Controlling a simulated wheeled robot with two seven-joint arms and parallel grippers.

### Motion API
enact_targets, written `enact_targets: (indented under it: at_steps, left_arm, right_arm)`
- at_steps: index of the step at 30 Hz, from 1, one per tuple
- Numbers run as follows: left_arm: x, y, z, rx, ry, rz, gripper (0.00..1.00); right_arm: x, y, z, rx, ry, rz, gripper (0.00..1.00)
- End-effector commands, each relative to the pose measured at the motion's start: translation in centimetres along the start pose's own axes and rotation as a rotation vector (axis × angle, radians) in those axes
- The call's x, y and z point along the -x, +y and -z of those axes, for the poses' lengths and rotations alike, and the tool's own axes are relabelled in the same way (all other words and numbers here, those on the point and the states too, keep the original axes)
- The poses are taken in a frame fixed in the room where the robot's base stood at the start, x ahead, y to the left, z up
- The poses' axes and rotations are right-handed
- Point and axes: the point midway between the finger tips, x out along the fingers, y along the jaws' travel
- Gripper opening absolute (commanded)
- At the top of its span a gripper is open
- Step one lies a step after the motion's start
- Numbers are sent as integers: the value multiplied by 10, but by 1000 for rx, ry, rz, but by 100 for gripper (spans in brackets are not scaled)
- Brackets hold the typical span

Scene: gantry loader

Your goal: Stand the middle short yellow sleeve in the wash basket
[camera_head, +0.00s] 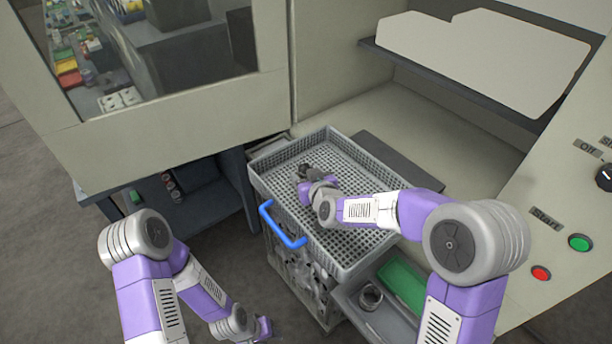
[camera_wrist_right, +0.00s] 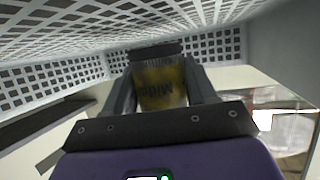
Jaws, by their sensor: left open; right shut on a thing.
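The grey wash basket (camera_head: 350,163) with a mesh floor stands at the middle of the head view. My right gripper (camera_head: 303,173) is inside its outline, over the far left part. In the right wrist view my right gripper (camera_wrist_right: 160,85) is shut on a yellow sleeve (camera_wrist_right: 161,90) with dark lettering that seems to start "Midd". The basket's mesh (camera_wrist_right: 60,85) shows around it. In the head view the sleeve is too small and hidden to make out, and I cannot tell whether it touches the floor. My left gripper (camera_head: 264,328) is open and empty, low and outside the basket.
A blue handle (camera_head: 283,224) is at the basket's near left side. A tray with a green bin (camera_head: 402,285) and a metal ring (camera_head: 371,296) lies below right. A control panel with green (camera_head: 580,242) and red (camera_head: 541,273) buttons is at right. The basket floor looks mostly clear.

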Motion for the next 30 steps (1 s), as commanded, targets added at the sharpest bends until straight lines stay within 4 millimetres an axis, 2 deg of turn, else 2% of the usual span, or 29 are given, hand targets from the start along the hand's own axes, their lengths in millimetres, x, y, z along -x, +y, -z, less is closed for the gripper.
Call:
enact_targets:
  at_steps: [2,3,7,16,22,30]
  left_arm:
    - [0,0,0,0,0,0,43]
    - [0,0,0,0,0,0,43]
    - [0,0,0,0,0,0,43]
    - [2,1,0,0,0,0,43]
    - [16,6,-1,0,0,0,43]
    - [14,5,-1,0,0,0,43]
  right_arm:
    - [0,0,2,0,3,0,14]
    - [0,0,1,0,1,0,62]
    - [0,0,1,0,1,0,82]
    - [1,0,2,0,0,0,82]
    - [6,0,15,-1,0,0,82]
    - [54,1,13,-1,1,-1,82]
